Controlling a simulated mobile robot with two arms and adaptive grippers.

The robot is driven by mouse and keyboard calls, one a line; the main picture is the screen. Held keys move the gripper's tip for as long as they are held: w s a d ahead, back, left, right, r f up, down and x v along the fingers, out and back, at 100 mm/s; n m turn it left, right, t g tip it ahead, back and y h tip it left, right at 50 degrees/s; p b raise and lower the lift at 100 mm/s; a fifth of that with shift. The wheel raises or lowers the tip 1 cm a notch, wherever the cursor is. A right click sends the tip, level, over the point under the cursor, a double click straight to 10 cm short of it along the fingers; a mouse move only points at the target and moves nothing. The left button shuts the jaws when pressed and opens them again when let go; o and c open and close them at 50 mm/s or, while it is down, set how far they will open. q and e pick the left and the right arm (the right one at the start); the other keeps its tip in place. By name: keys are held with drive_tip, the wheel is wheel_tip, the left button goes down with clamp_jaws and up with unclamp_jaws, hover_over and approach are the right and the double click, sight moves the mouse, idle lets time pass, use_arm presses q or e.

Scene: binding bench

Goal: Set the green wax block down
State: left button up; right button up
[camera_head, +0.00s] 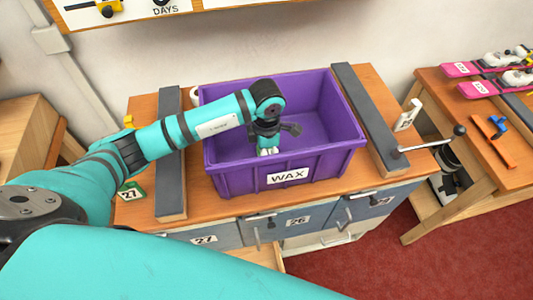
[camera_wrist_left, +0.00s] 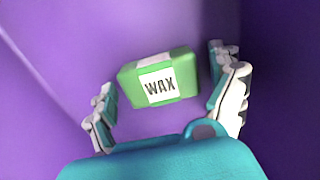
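The green wax block (camera_wrist_left: 160,77) has a white WAX label and shows in the left wrist view against the purple inside of the bin. The purple bin (camera_head: 235,178), labelled WAX, stands on the bench. My left gripper (camera_head: 268,150) is down inside the bin. In the head view the block is hidden behind the bin's front wall. My right gripper is not in view.
Dark-topped rails (camera_head: 171,160) and (camera_head: 372,120) flank the bin on the wooden bench (camera_head: 145,207). A crank handle (camera_head: 430,143) sticks out at the right. Numbered drawers (camera_head: 290,222) are below.

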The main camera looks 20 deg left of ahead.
use_arm(q)
drive_tip(key=shift+r, duration=0.2)
drive_tip(key=shift+w+r, duration=0.1)
drive_tip(key=shift+r, duration=0.2)
wheel_tip(320, 180, up, 11)
drive_tip(key=b, duration=0.2)
drive_tip(key=shift+r+b, duration=0.2)
drive_tip(key=shift+b, duration=0.2)
